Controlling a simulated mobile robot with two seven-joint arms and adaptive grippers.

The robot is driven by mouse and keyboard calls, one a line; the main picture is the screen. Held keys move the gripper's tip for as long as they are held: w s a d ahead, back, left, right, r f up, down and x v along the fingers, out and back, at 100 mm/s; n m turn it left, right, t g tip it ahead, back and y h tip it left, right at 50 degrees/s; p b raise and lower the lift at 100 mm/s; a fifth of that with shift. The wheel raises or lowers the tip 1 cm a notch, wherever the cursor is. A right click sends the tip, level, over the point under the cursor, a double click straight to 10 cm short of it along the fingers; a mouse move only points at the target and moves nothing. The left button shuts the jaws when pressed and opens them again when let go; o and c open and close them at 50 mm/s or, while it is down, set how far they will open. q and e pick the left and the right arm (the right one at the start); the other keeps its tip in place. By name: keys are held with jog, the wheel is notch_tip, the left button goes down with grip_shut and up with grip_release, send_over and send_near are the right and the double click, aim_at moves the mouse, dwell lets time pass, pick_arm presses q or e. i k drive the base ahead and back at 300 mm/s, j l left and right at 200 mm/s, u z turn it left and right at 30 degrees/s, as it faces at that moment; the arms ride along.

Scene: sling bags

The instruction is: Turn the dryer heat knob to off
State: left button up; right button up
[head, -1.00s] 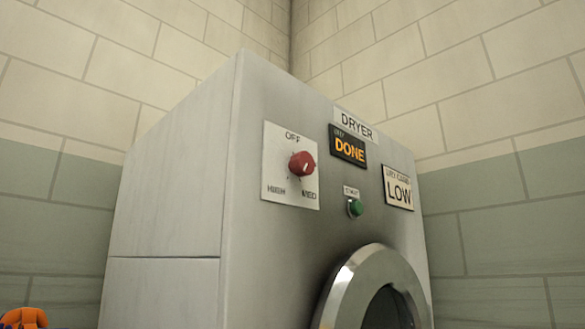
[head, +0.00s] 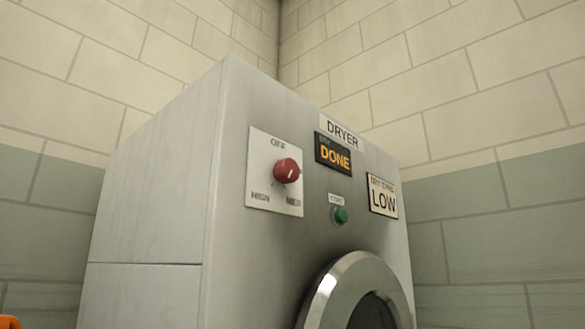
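The dryer (head: 150,210) is a pale grey metal box standing in a tiled corner. Its heat knob (head: 285,171) is red and round, mounted on a white plate (head: 260,193) at the upper left of the front. The plate reads OFF at the top, HIGH at lower left and MED at lower right. The knob's white mark is on its right side and appears to point down to the right, towards MED. Nothing touches the knob. Neither of my grippers can be made out in the head view.
An orange display (head: 334,155) reads DONE. A green button (head: 340,215), a LOW card (head: 383,197) and the round metal door rim (head: 335,285) are on the same front. An orange thing (head: 8,322), too cut off to identify, shows at bottom left.

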aim_at(286, 171)
jog(key=k, duration=0.6)
jog(key=j+z, duration=0.25)
jog(key=j, duration=0.3)
jog(key=j+z, duration=0.25)
jog(key=j, duration=0.25)
